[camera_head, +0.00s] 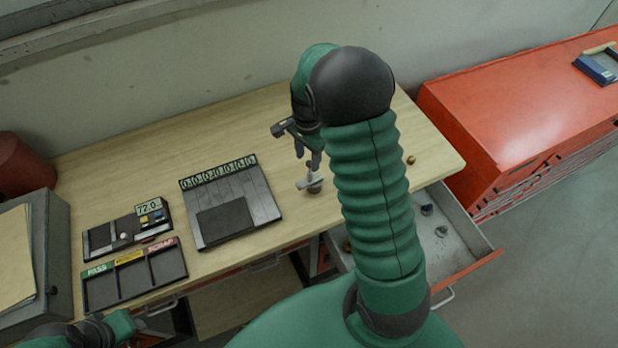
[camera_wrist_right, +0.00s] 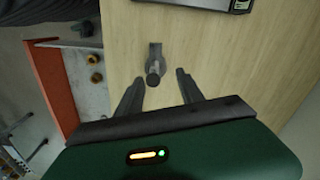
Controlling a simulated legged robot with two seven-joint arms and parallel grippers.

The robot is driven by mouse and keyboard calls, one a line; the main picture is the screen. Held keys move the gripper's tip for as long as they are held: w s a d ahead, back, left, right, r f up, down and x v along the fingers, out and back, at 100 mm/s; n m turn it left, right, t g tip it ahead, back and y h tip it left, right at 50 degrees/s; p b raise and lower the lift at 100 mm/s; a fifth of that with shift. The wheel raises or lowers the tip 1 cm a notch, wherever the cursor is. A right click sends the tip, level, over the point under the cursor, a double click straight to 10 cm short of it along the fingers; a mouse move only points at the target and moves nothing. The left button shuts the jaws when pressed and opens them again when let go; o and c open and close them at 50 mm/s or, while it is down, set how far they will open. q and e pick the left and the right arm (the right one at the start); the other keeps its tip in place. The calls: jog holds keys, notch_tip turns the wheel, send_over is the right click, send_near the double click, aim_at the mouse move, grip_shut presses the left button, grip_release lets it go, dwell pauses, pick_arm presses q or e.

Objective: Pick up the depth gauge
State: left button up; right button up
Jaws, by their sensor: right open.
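The depth gauge (camera_head: 313,183) stands on the wooden workbench near its front edge, a small grey metal piece with a flat crossbar and an upright stem. It also shows in the right wrist view (camera_wrist_right: 155,66), just beyond the fingertips. My right gripper (camera_head: 309,160) points down right above the gauge. In the right wrist view its two dark fingers (camera_wrist_right: 158,82) are spread, with the gauge's stem roughly between and ahead of their tips. Whether they touch it cannot be told. My left arm shows at the lower left edge; its fingers are not visible.
A dark tray with a numbered strip (camera_head: 237,207) lies left of the gauge. A device reading 72.0 (camera_head: 127,229) and a pass/scrap tray (camera_head: 134,274) lie further left. An open drawer (camera_head: 462,236) with small parts is below right. A red cabinet (camera_head: 490,110) stands right.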

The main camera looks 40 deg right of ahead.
aim_at(310, 177)
jog(key=f, duration=0.1)
jog(key=f+p, duration=0.1)
jog(key=f, duration=0.1)
jog(key=s+f+p, duration=0.1)
jog(key=shift+a+f, duration=0.35)
jog(key=shift+f, duration=0.15)
jog(key=shift+d, duration=0.2)
jog(key=c, duration=0.4)
grip_shut()
